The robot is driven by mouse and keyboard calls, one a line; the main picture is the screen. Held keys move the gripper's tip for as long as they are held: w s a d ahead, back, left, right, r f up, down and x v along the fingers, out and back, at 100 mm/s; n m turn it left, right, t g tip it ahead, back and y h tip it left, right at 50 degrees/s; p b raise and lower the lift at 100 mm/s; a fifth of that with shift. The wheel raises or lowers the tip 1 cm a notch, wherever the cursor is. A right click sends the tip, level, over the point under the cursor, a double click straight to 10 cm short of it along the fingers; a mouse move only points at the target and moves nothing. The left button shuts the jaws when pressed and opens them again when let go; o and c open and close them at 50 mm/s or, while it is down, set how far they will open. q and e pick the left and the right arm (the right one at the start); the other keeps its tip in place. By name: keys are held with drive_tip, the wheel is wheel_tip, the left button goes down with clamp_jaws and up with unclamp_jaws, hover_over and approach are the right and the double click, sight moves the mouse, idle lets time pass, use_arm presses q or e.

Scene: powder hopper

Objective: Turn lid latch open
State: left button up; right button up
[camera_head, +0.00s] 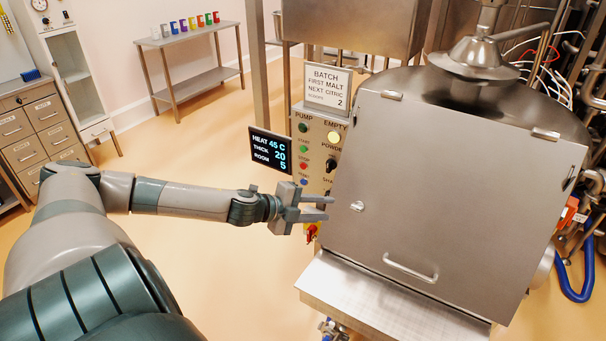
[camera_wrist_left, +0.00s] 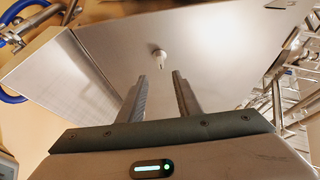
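The hopper lid (camera_head: 455,190) is a large flat steel panel, and it lies shut on the hopper. The lid latch (camera_head: 357,206) is a small metal knob near the lid's left edge; it also shows in the left wrist view (camera_wrist_left: 159,57). My left gripper (camera_head: 331,208) is a short way left of the latch in the head view. In the left wrist view its two fingers (camera_wrist_left: 160,80) are apart with nothing between them, and the latch lies just beyond their tips. My right gripper is not in view.
A control panel (camera_head: 321,150) with buttons and a red knob stands just behind my left gripper. A lid handle (camera_head: 410,268) and a steel ledge (camera_head: 380,305) are below.

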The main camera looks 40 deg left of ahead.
use_arm(q)
drive_tip(key=p+v, duration=0.1)
drive_tip(key=v, duration=0.5)
idle(0.8)
drive_tip(key=shift+s, duration=0.1)
idle(0.6)
